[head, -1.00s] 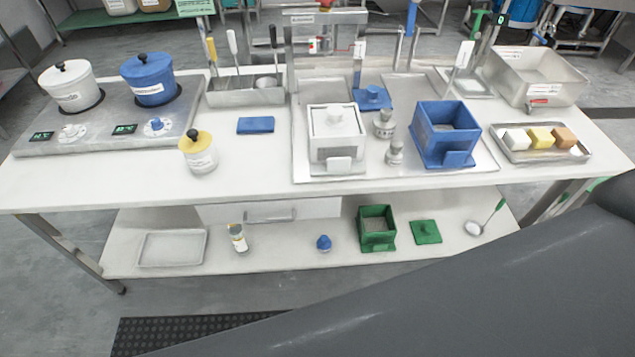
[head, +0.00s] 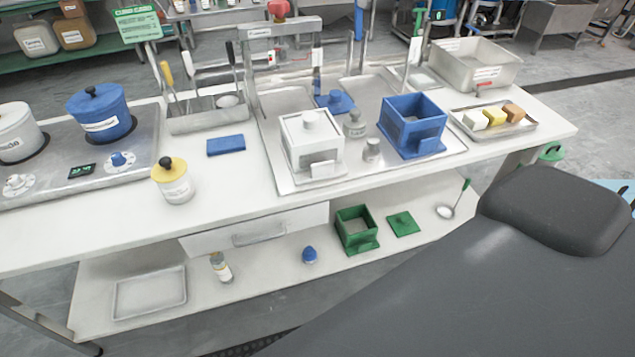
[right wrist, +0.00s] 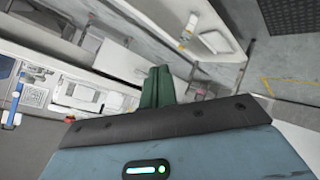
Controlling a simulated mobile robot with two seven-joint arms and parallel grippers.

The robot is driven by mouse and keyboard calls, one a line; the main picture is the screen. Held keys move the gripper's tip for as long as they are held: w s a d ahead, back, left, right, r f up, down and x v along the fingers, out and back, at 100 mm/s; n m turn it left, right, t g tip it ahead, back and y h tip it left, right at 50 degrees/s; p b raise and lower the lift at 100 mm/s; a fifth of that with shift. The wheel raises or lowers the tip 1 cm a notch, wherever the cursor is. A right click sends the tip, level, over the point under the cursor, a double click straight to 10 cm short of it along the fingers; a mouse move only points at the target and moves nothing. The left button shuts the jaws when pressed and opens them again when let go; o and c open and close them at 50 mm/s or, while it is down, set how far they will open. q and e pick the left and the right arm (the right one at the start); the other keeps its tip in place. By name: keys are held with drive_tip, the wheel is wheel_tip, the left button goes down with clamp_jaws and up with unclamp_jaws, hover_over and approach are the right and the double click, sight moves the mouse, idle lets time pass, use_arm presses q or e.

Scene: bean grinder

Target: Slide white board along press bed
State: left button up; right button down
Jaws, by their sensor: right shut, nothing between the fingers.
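The white box (head: 312,150) with a knobbed lid stands upright on the left part of the metal press bed (head: 277,108). A thin white board (head: 322,169) with a raised front tab shows at its foot; most of it is hidden under the box. A blue open box (head: 410,128) with a front tab stands on the bed's right part. My right gripper (right wrist: 158,72) shows in the right wrist view, its green fingers shut together with nothing between them, away from the board. My left gripper is not in view.
The press frame (head: 285,30) rises behind the bed. Two small metal weights (head: 355,125) stand between the boxes. A yellow-lidded jar (head: 173,180) and blue block (head: 226,145) are to the left. A tray of coloured blocks (head: 495,121) is at right. My large grey arm covers the lower right.

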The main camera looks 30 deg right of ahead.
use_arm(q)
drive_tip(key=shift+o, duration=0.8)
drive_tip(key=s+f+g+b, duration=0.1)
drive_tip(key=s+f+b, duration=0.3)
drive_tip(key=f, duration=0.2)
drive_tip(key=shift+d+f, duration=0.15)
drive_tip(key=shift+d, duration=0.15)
use_arm(e)
drive_tip(key=w+d+r+n+t+h, duration=0.1)
drive_tip(key=w+d+n, duration=0.1)
drive_tip(key=w+n, duration=0.35)
drive_tip(key=w+d+r+n+t+h, duration=0.1)
drive_tip(key=w+d+r+n+t, duration=0.1)
drive_tip(key=w+n, duration=0.35)
drive_tip(key=n+t+h+b, duration=0.3)
drive_tip(key=n+b, duration=0.1)
drive_tip(key=n, duration=0.9)
approach(321, 175)
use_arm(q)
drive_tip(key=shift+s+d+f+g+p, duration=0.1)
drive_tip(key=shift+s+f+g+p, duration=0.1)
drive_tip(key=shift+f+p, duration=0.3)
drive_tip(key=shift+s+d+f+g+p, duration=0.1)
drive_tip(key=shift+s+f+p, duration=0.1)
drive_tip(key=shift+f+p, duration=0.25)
use_arm(e)
drive_tip(key=x, duration=0.7)
